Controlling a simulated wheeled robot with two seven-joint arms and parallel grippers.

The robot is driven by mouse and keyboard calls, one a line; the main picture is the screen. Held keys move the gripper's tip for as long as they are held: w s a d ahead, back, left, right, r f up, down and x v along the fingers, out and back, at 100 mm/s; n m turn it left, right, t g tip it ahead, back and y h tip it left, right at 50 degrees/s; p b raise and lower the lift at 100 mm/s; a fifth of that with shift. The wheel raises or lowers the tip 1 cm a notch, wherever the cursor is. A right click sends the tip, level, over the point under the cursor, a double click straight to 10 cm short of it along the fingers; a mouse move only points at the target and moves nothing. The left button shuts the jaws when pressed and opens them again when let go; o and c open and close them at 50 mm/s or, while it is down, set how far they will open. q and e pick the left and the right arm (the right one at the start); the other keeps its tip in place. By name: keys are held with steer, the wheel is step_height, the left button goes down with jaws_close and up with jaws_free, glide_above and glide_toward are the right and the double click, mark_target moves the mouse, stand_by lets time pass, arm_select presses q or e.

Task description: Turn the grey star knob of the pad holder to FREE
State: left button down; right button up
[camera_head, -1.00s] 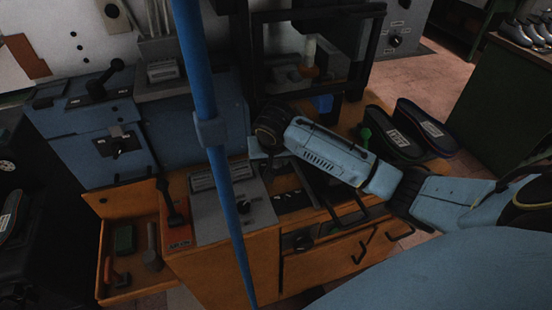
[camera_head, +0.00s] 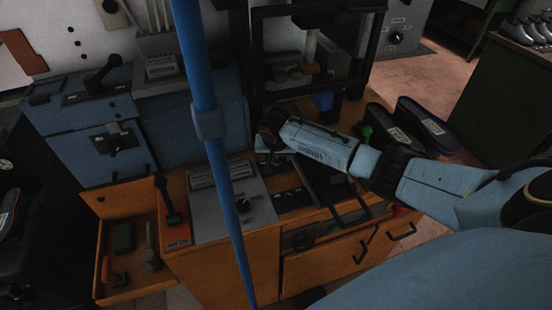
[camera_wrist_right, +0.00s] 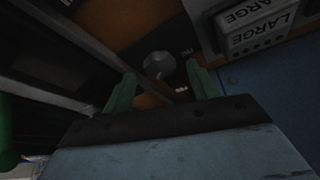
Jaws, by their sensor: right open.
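The gripper's green fingers are spread apart, one on each side of the knob's lower edge in the picture. I cannot tell whether they touch it. The white marks beside and below the knob are too blurred or cut off to read. In the head view my right gripper end (camera_head: 268,140) is over the back of the wooden bench, and the arm hides the knob. My left gripper is in neither view.
A box with LARGE labels (camera_wrist_right: 258,25) is close by at upper right. A blue pole (camera_head: 208,125) crosses the head view. An open drawer (camera_head: 128,283) holds tools. A grey control panel (camera_head: 235,205) and dark shoe soles (camera_head: 425,125) flank my arm.

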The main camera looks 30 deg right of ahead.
steer(key=shift+w+d+f, duration=0.15)
steer(key=shift+w+f, duration=0.1)
steer(key=shift+f, duration=0.4)
steer(key=c, duration=1)
